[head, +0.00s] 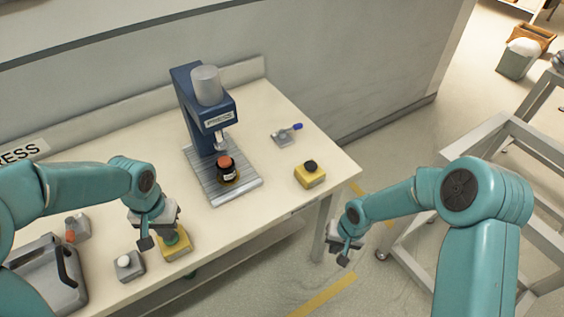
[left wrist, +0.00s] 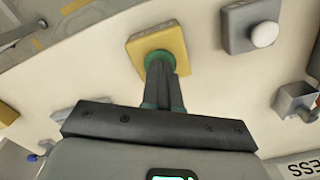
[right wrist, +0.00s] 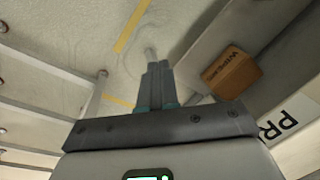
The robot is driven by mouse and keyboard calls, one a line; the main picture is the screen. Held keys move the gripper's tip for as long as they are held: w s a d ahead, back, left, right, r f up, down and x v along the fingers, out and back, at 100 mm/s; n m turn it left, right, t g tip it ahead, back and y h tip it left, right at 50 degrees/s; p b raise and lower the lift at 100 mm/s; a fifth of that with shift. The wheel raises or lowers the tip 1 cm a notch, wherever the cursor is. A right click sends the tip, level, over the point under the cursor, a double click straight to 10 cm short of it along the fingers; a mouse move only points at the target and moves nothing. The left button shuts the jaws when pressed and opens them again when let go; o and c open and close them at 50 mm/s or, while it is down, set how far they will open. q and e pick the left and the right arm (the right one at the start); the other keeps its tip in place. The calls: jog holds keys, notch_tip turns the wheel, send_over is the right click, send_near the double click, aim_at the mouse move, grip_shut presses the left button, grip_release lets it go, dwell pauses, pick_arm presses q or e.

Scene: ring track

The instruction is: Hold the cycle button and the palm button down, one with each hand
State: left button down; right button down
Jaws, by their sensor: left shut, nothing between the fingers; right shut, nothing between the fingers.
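A yellow box (head: 178,250) with a green button (head: 171,237) sits near the table's front edge. My left gripper (head: 168,228) is shut and empty, right over it. In the left wrist view its fingertips overlap the green button (left wrist: 158,58); I cannot tell whether it is pressed down. A second yellow box (head: 311,178) with a black button (head: 310,166) stands near the table's right end. My right gripper (head: 338,246) is shut and empty, off the table beyond its right front corner, apart from both boxes. No label shows which button is which.
A blue press (head: 193,110) with a black and orange part (head: 227,171) stands mid-table. A metal frame (head: 480,150) stands right.

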jog(key=w+r+t+h, duration=0.1)
jog(key=w+r+t, duration=0.1)
jog(key=w+r, duration=0.5)
notch_tip(320, 180, up, 16)
jog(key=n+t, duration=0.3)
jog(key=t, duration=0.1)
send_over(311, 162)
jog(key=s, duration=0.2)
jog(key=shift+h, duration=0.4)
jog(key=shift+w+f, duration=0.2)
jog(key=shift+f, duration=2.7)
jog(key=shift+f, duration=1.2)
